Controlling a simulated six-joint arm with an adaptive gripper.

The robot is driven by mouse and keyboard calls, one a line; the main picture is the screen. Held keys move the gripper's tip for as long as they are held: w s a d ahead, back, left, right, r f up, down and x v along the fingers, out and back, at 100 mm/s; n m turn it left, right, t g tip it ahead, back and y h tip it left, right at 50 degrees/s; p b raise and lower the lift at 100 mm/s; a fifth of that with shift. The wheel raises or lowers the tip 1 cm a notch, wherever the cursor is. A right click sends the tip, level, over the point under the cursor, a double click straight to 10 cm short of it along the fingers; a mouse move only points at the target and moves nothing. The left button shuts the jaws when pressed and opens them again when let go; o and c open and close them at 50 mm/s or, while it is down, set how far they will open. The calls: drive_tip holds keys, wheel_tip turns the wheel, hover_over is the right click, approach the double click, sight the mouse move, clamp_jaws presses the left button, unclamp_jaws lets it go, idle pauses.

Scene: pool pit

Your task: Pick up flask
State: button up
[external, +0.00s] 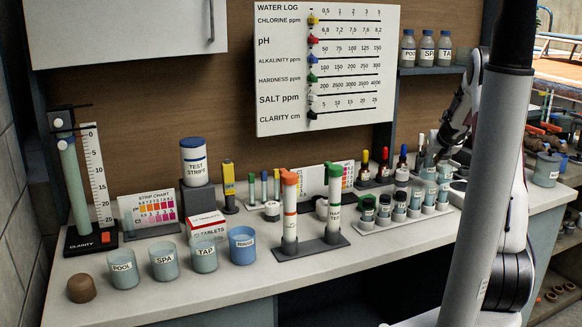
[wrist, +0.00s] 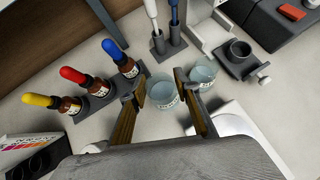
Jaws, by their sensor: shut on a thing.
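My gripper (wrist: 162,106) has its two fingers on either side of a small clear glass vessel with a white label, the flask (wrist: 162,91), and is shut on it. A second similar glass vessel (wrist: 203,73) stands just beyond the right finger. In the external view my gripper (external: 438,155) is low over the right part of the counter, among several clear glass vessels, and partly hidden by my arm. I cannot tell there which vessel is held, or whether it is off the counter.
Dropper bottles with yellow, red and blue tops (wrist: 100,88) stand in a rack left of my gripper. Two pens in a holder (wrist: 168,42) stand ahead. A grey device with a round cup (wrist: 240,55) is at the right. Labelled cups (external: 164,262) line the counter's front left.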

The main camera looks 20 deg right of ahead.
wheel_tip(320, 180, up, 6)
drive_tip(key=shift+r, duration=0.15)
idle(0.7)
idle(0.9)
drive_tip(key=w+a+r+n+y, duration=0.2)
drive_tip(key=w+a+n, duration=0.1)
drive_tip(key=a, duration=1)
drive_tip(key=w+a+r+n+y, duration=0.1)
drive_tip(key=w+a+n+y, duration=0.25)
drive_tip(key=a, duration=0.95)
drive_tip(key=w+a+r+n+y, duration=0.2)
drive_tip(key=w+a+n, duration=0.15)
drive_tip(key=a, duration=0.95)
drive_tip(key=s+a+n+g+y, duration=0.1)
drive_tip(key=s+a, duration=0.3)
drive_tip(key=a, duration=0.8)
drive_tip(key=s+a+r+n+g+y, duration=0.1)
drive_tip(key=s+a+n, duration=0.3)
drive_tip(key=a, duration=0.8)
drive_tip(key=s+a+r+n+g+y, duration=0.1)
drive_tip(key=s+a+n+g+y, duration=0.2)
drive_tip(key=a, duration=1)
drive_tip(key=s, duration=0.2)
drive_tip(key=shift+s, duration=0.3)
drive_tip(key=shift+f, duration=0.1)
